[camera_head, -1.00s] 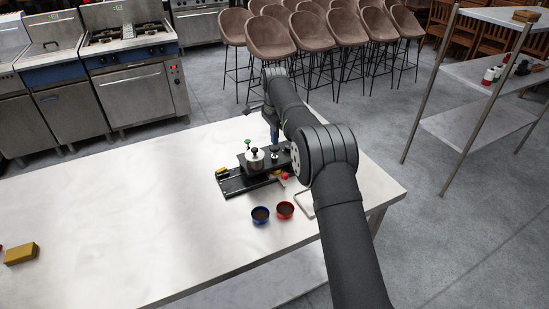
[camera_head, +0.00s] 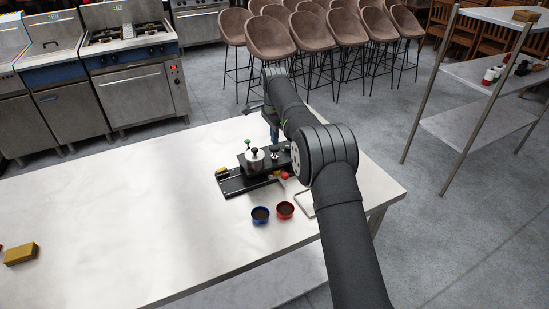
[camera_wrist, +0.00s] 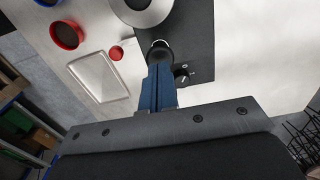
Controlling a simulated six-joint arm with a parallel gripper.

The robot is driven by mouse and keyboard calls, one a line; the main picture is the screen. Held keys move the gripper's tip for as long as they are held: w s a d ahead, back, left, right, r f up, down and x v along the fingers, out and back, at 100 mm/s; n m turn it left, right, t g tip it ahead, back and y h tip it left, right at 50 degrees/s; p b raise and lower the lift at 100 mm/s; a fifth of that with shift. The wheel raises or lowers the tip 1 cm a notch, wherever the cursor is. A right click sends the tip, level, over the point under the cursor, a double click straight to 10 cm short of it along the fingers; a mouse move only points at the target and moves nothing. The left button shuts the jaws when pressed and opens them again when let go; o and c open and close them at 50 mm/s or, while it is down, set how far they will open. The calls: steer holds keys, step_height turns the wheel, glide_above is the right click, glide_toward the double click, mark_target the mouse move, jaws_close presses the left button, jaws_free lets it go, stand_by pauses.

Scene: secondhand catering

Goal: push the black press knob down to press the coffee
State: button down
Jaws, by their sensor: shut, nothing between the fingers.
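The coffee press stands on the far part of the table, with a black base (camera_head: 236,185) and a silver pot (camera_head: 255,163). A small dark knob tops the pot in the head view. In the wrist view a round black knob (camera_wrist: 160,46) with a pale ring lies right at my fingertips, over the dark plate (camera_wrist: 192,30); I cannot tell whether they touch. My gripper (camera_wrist: 158,72) is shut and empty, its blue fingers together. In the head view my gripper (camera_head: 274,138) points down at the right of the pot, partly hidden by my arm.
A blue cup (camera_head: 260,215) and a red cup (camera_head: 285,210) with dark contents stand in front of the press. A pale tray (camera_head: 305,205) lies to their right. A red ball knob (camera_head: 284,176) sits at the press's front. A yellow sponge (camera_head: 20,253) lies left; the table's middle is clear.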

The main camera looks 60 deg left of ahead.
mark_target(275, 147)
steer(key=shift+f, duration=2.1)
stand_by(1.5)
steer(key=shift+r, duration=3.6)
